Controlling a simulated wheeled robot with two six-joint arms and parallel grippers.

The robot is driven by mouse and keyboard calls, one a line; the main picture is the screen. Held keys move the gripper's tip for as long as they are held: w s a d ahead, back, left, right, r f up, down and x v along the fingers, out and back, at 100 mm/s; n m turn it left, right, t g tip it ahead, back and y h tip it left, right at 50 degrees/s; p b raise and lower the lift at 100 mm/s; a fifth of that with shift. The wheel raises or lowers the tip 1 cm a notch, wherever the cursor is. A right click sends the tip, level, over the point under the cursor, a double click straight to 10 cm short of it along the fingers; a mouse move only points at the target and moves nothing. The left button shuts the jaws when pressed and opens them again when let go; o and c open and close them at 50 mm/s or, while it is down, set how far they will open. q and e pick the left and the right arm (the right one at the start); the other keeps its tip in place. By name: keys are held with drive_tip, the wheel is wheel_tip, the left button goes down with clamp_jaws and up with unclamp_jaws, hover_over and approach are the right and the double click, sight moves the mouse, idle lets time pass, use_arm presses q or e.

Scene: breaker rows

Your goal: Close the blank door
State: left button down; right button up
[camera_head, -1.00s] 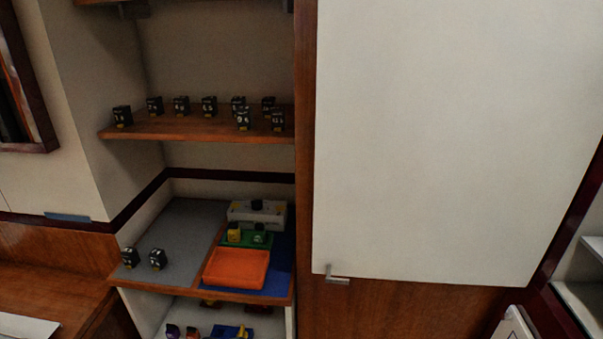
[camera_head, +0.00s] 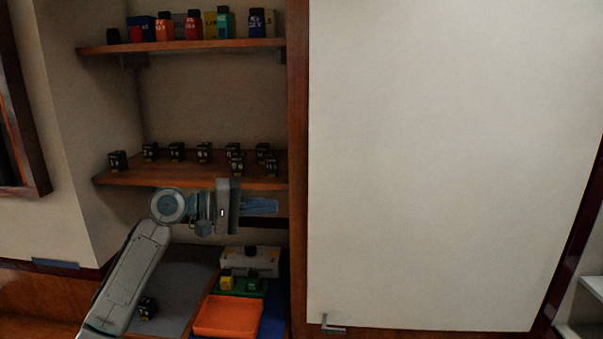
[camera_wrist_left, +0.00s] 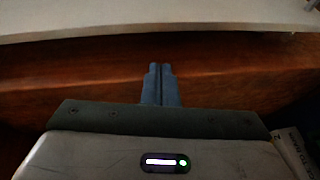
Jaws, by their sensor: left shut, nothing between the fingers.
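The large plain white door (camera_head: 450,160) fills the right half of the head view. Its small metal handle (camera_head: 333,328) is at its lower left corner. I cannot tell how far the door stands open. My left gripper (camera_head: 276,206) is in front of the shelves, left of the door, pointing right toward the wooden post. Its blue fingers are shut and empty. In the left wrist view the shut fingertips (camera_wrist_left: 160,68) point at brown wood below a pale band, which I cannot identify for sure. My right gripper is not in view.
Shelves left of the door hold several small black blocks (camera_head: 204,153) and coloured ones (camera_head: 193,25). Below my gripper are an orange tray (camera_head: 228,317) and a white box (camera_head: 238,262). A wooden post (camera_head: 298,120) separates shelves and door.

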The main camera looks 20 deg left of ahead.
use_arm(q)
drive_tip(key=h, duration=0.2)
approach(301, 166)
drive_tip(key=s+d+r, duration=0.1)
drive_tip(key=s, duration=0.2)
drive_tip(key=p+x, duration=0.1)
drive_tip(key=x, duration=0.2)
drive_tip(key=p+x, duration=0.3)
drive_tip(key=x, duration=0.2)
drive_tip(key=shift+d+r+p, duration=0.3)
drive_tip(key=shift+d+p, duration=0.1)
drive_tip(key=shift+w+d+f, duration=0.2)
drive_tip(key=shift+w+d, duration=0.25)
drive_tip(key=shift+d, duration=0.15)
